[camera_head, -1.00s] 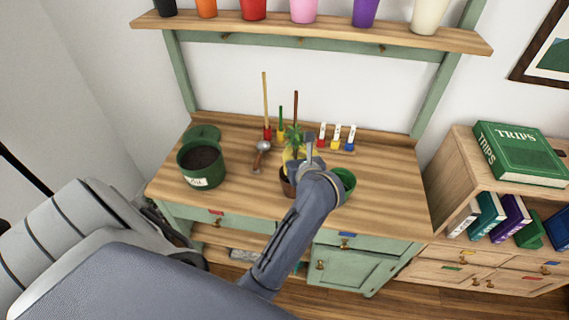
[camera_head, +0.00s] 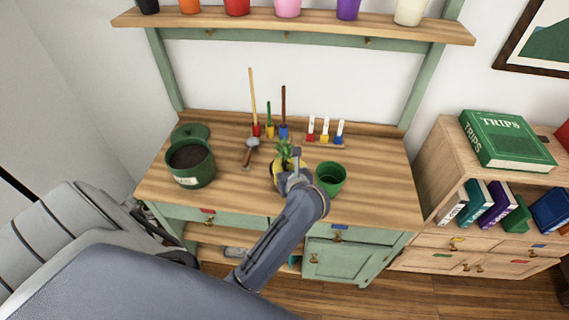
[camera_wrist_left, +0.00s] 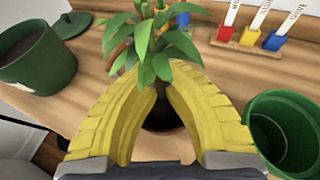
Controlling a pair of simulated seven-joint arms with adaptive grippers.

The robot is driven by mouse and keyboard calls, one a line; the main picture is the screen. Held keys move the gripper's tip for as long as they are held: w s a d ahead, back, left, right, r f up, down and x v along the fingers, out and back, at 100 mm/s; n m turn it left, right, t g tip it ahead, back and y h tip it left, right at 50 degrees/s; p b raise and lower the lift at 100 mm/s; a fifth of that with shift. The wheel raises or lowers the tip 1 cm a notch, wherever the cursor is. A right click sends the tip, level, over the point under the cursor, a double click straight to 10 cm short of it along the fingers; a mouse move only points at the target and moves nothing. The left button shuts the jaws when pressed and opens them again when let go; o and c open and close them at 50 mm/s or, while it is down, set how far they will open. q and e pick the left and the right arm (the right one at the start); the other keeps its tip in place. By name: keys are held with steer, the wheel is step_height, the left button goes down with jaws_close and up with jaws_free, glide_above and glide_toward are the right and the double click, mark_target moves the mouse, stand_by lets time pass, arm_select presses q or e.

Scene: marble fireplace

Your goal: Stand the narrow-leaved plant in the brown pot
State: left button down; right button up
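The narrow-leaved plant (camera_head: 284,151) is upright at the middle of the bench, with long green leaves, also in the left wrist view (camera_wrist_left: 155,45). My left gripper (camera_head: 286,168) comes over it from the front. In the left wrist view its yellow fingers (camera_wrist_left: 158,88) converge on the stem and look shut on it; leaves hide the tips. Directly below the stem is the dark round mouth of the brown pot (camera_wrist_left: 161,119). In the head view the gripper hides this pot. I cannot tell if the plant's base rests in it. My right gripper is out of view.
An empty green pot (camera_head: 330,178) stands close right of the gripper. A larger soil-filled green pot (camera_head: 190,163) stands at left, and a trowel (camera_head: 250,151) lies between. Coloured tools (camera_head: 284,112) and labelled markers (camera_head: 325,131) stand behind. The bench's right side is clear.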

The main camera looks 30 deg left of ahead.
arm_select(q)
steer(key=shift+f, duration=0.15)
steer(key=c, duration=1.6)
jaws_free()
steer(key=shift+o, duration=0.2)
steer(key=v, duration=0.7)
steer(key=shift+s+r, duration=0.15)
steer(key=shift+r, duration=0.2)
steer(key=shift+d, duration=0.15)
